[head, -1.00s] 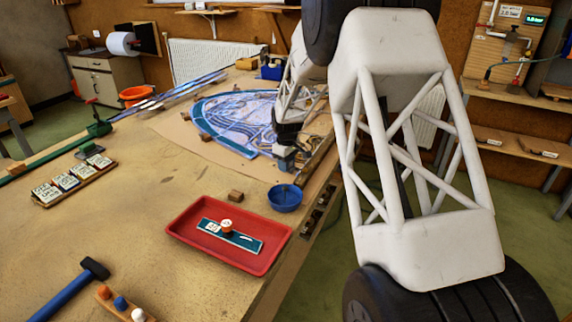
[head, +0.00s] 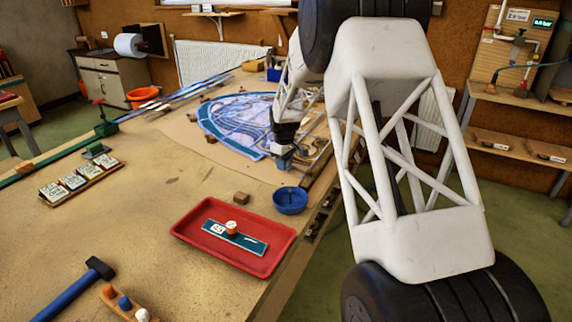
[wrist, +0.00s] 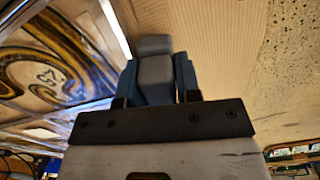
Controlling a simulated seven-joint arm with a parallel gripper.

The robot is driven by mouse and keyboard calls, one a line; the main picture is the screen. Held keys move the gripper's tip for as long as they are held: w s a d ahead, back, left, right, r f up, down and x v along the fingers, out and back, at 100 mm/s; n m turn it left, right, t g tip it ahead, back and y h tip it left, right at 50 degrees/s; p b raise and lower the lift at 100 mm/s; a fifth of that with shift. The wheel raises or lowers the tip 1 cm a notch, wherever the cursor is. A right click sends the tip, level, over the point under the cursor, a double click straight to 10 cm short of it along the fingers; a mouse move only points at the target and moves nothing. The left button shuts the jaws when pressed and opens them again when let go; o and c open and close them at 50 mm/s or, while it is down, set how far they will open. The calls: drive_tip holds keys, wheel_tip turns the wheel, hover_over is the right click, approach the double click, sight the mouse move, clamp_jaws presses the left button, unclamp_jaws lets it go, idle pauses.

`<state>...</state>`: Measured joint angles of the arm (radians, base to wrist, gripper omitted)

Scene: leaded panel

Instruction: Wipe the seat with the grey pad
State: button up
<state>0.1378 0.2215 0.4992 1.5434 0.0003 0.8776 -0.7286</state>
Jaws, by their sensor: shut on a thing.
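My gripper (wrist: 157,82) has blue fingers shut on a grey pad (wrist: 154,60), which stands out between them in the wrist view. In the head view my gripper (head: 284,158) is low at the right edge of the leaded panel (head: 225,115). There the pad is too small to make out. In the wrist view, part of the panel (wrist: 55,65) with dark and golden swirls lies to the left of the pad. I cannot tell which spot is the seat, or whether the pad touches anything.
A red tray (head: 190,236) holds a teal strip (head: 246,241) with an orange-and-white knob. A blue bowl (head: 290,203) and small wooden block (head: 241,198) stand nearby. A hammer (head: 75,285) lies front left. The bench middle (head: 140,210) is clear.

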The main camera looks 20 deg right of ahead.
sight(271, 164)
drive_tip(key=shift+w, duration=0.1)
idle(0.3)
drive_tip(key=shift+w+a, duration=0.45)
drive_tip(key=shift+w, duration=0.2)
drive_tip(key=shift+w+a, duration=0.45)
drive_tip(key=shift+w, duration=0.15)
drive_tip(key=shift+w+a+f, duration=0.1)
drive_tip(key=shift+w, duration=0.1)
drive_tip(key=shift+w+a+f, duration=0.1)
drive_tip(key=shift+w+a, duration=0.35)
drive_tip(key=shift+w, duration=0.15)
drive_tip(key=shift+w+a, duration=0.4)
drive_tip(key=shift+w, duration=0.2)
drive_tip(key=shift+r, duration=3.05)
drive_tip(key=shift+f, duration=0.15)
